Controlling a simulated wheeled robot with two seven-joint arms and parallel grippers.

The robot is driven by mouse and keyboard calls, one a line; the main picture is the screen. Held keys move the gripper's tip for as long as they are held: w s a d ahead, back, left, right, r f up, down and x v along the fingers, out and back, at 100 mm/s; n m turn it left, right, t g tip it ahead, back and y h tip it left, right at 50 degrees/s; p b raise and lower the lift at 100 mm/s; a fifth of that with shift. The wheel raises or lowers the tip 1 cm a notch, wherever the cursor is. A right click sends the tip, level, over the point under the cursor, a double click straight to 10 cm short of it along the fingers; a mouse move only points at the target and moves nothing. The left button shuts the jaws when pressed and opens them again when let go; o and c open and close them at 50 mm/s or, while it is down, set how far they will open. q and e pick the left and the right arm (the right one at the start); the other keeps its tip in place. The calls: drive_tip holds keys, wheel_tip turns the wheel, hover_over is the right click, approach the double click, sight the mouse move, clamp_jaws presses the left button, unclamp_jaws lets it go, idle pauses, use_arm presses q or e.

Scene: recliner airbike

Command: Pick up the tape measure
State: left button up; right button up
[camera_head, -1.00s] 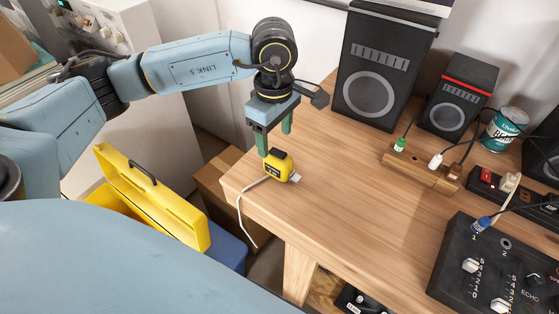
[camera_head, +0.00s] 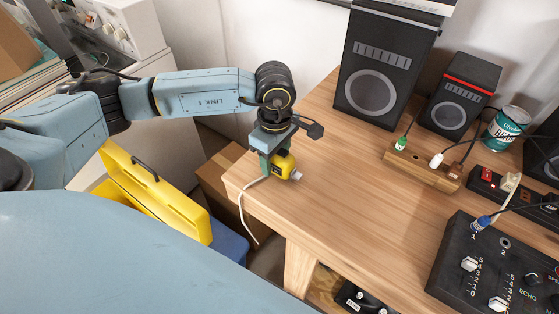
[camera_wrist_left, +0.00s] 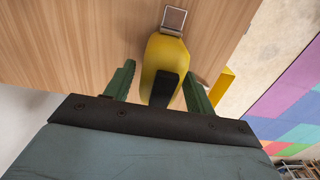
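The yellow and black tape measure (camera_head: 284,166) is at the near left corner of the wooden table, its silvery end pointing right. My left gripper (camera_head: 272,168) is down around it, with one green finger visible and the other mostly hidden. In the left wrist view the tape measure (camera_wrist_left: 164,66) sits between the two green fingers of the left gripper (camera_wrist_left: 157,72). A gap shows between it and the left finger; the right finger is close to its side, and contact cannot be told. My right gripper is not in view.
A white cord (camera_head: 241,210) hangs over the edge of the wooden table (camera_head: 340,200) beside the tape measure. A yellow case (camera_head: 155,195) stands open below to the left. Speakers (camera_head: 385,68), a wooden plug strip (camera_head: 420,168) and a mixer (camera_head: 500,262) stand farther right. The table's middle is clear.

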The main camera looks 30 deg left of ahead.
use_arm(q)
drive_tip(key=c, duration=0.9)
drive_tip(key=shift+c, duration=0.3)
drive_tip(key=shift+r, duration=0.15)
